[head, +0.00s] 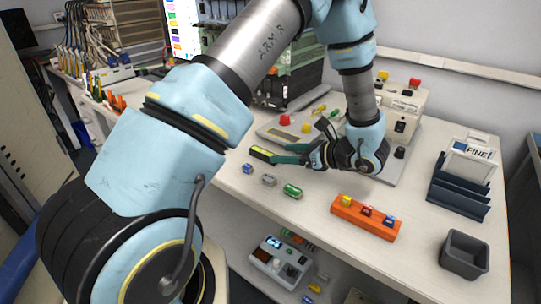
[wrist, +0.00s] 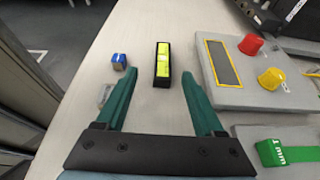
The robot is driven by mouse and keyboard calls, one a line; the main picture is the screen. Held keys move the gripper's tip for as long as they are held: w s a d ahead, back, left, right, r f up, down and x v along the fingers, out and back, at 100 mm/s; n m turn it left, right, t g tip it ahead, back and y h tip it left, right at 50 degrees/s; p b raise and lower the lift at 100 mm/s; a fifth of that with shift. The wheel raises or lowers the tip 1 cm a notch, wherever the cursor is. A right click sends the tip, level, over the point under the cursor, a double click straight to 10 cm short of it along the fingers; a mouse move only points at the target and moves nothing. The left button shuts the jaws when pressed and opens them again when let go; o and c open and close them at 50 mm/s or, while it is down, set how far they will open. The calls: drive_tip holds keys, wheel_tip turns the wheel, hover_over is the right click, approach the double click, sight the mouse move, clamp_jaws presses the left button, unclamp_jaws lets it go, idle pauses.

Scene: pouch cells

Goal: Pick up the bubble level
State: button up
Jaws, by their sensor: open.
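The bubble level (wrist: 162,65) is a small black bar with a bright yellow-green vial. It lies on the white table in the wrist view, pointing away from me. In the head view the bubble level (head: 261,154) lies just left of my fingertips. My gripper (wrist: 158,74) is open, with its two green fingers spread. In the wrist view the near part of the level shows between the fingertips, with a gap on each side. My gripper (head: 281,153) comes in from the right in the head view. Whether the fingers are at the level's height is unclear.
A blue block (wrist: 119,62) and a clear grey block (wrist: 104,95) lie left of the left finger. A grey panel (wrist: 228,97) with red and yellow buttons stands close on the right. An orange holder (head: 364,219), grey bin (head: 464,255) and dark rack (head: 460,197) stand farther right.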

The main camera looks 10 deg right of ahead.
sight(266, 153)
drive_tip(key=shift+d+p+x, duration=0.2)
drive_tip(key=shift+p+x, duration=0.75)
drive_tip(key=shift+x, duration=2.9)
drive_tip(key=shift+w+f, duration=0.1)
drive_tip(key=shift+f, duration=0.05)
clamp_jaws()
